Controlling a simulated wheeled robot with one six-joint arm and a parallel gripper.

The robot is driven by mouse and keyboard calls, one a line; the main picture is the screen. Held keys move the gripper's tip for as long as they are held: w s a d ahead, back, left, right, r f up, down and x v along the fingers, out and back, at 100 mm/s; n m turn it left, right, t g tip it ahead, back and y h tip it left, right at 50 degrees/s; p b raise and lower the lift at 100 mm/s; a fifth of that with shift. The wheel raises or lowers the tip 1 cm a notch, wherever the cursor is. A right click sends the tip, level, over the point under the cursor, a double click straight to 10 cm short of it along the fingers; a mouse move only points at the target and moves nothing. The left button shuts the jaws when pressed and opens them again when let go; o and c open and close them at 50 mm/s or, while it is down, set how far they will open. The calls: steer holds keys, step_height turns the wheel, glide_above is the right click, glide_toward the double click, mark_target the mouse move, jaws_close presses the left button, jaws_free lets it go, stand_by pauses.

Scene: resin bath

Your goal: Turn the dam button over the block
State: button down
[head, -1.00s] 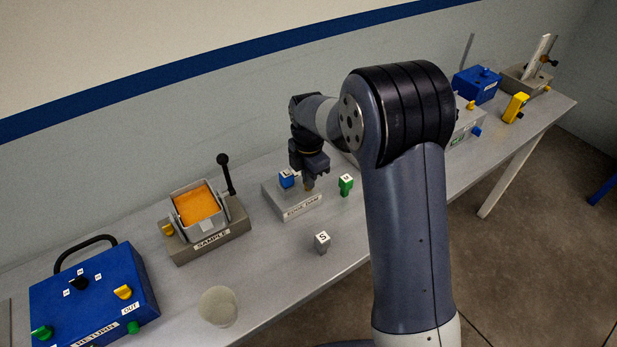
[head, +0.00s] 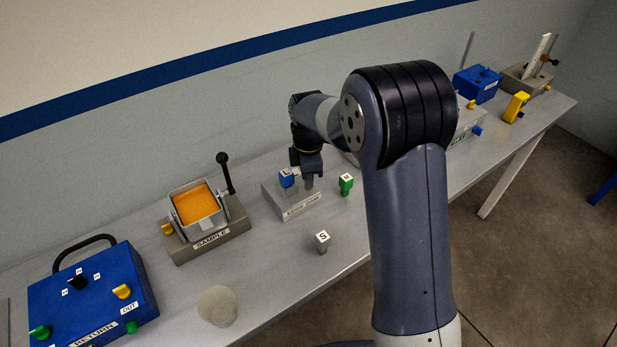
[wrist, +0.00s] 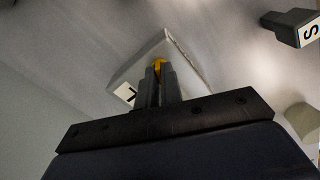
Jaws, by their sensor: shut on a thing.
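The grey dam block (head: 300,207) with a label on its front sits on the bench in the head view. A blue cube-shaped piece with a white lettered top (head: 286,177) stands at its back left. My gripper (head: 309,185) points down over the right part of the block. In the wrist view my gripper (wrist: 158,72) is shut on a small yellow button (wrist: 161,65), mostly hidden between the fingers. The block also shows in the wrist view (wrist: 150,50). In the head view the fingers hide the button.
A green lettered piece (head: 346,184) stands right of the block, a grey S piece (head: 322,242) in front. The sample stand (head: 210,243) with its orange-filled tray and black lever is at left. A blue return box (head: 95,290) and pale disc (head: 217,305) lie further left.

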steer(key=m, duration=1.3)
steer(key=shift+b, duration=0.3)
stand_by(0.4)
steer(key=c, duration=1.6)
jaws_free()
step_height(320, 180, up, 11)
steer(key=shift+f+b, duration=0.1)
steer(key=shift+b, duration=0.25)
